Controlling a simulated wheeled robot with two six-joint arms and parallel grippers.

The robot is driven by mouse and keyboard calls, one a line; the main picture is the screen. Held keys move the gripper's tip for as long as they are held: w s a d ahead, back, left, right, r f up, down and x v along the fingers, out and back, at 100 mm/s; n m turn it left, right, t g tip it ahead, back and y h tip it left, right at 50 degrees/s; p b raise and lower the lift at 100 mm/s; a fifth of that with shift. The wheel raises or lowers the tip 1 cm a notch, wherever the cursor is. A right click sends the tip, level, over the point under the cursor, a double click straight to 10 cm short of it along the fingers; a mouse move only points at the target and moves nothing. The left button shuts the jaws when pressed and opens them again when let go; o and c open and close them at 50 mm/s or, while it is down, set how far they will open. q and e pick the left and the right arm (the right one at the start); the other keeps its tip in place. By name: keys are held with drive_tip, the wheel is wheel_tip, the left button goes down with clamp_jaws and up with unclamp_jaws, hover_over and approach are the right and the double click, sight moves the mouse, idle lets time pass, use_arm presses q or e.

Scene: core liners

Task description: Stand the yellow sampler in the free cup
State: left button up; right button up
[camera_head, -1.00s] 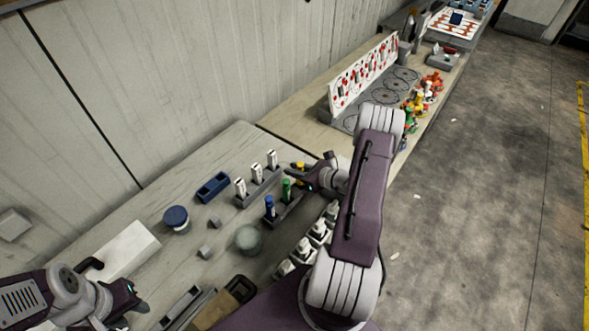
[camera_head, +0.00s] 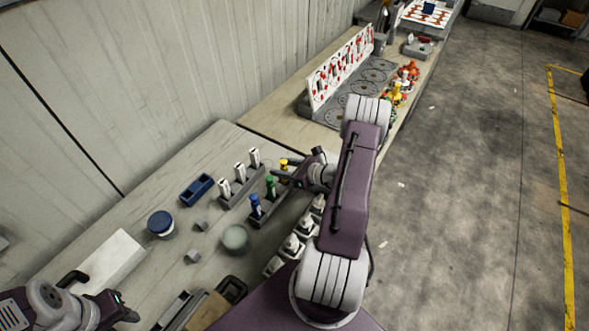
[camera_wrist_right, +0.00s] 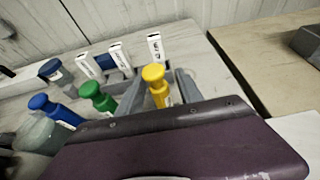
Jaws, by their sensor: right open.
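The yellow sampler (camera_head: 284,165) stands upright at the far end of a row with a green sampler (camera_head: 270,186) and a blue sampler (camera_head: 256,206). My right gripper (camera_head: 274,177) is open, level with the yellow sampler's upper part. In the right wrist view the yellow sampler (camera_wrist_right: 157,86) shows between the grey fingers (camera_wrist_right: 160,92). Its lower part is hidden there by my gripper body. I cannot make out which cup is free. My left gripper (camera_head: 124,310) is at the lower left, away from the samplers; its jaws are unclear.
A blue tray (camera_head: 197,188), a blue-lidded jar (camera_head: 160,224) and a pale round jar (camera_head: 235,238) stand to the left. White-topped bottles (camera_head: 293,243) line the near edge.

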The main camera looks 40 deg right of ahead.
drive_tip(key=v, duration=1)
drive_tip(key=shift+b, duration=0.45)
